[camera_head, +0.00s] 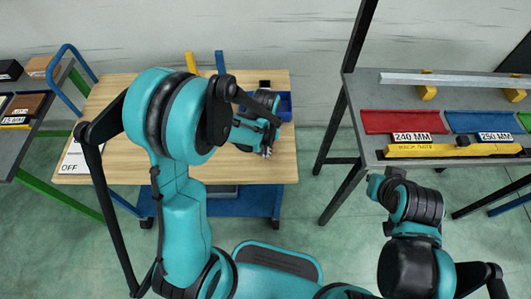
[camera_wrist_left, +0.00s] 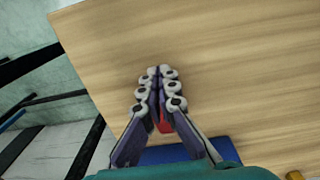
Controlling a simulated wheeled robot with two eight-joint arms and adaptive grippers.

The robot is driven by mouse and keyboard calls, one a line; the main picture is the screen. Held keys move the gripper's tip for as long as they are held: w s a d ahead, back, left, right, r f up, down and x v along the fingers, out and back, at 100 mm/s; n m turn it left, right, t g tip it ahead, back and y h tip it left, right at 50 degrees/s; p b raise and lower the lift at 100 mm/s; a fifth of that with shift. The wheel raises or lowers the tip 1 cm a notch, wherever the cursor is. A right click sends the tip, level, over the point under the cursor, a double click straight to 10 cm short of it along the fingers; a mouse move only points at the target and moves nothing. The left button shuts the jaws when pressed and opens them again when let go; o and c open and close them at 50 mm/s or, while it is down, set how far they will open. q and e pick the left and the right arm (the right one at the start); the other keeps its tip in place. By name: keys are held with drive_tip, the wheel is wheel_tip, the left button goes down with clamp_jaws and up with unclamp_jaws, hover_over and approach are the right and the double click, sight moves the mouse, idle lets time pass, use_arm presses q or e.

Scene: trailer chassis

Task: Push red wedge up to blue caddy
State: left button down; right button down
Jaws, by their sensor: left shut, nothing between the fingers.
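My left gripper (camera_head: 267,152) is over the right part of the wooden table, just in front of the blue caddy (camera_head: 286,103). In the left wrist view its fingers (camera_wrist_left: 157,74) are shut together with nothing between the tips. The red wedge (camera_wrist_left: 164,126) shows there as a small red patch behind the fingers, mostly hidden by them. A blue surface (camera_wrist_left: 180,155), which looks like the caddy, lies just beyond the red patch. I cannot tell whether they touch. The wedge is hidden in the head view. My right arm is at the lower right; its fingers cannot be made out.
The wooden table (camera_head: 110,100) has clear room at its left and front. A sign reading OFF (camera_head: 72,160) lies at its left edge. A grey bench (camera_head: 365,90) with red and blue trays stands to the right, across a gap. A dark shelf stands at the far left.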

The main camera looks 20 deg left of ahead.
use_arm(q)
drive_tip(key=w, duration=0.2)
drive_tip(key=w+a, duration=0.1)
drive_tip(key=w, duration=0.1)
drive_tip(key=shift+a+b, duration=0.1)
drive_tip(key=shift+b, duration=0.2)
drive_tip(key=shift+s, duration=0.1)
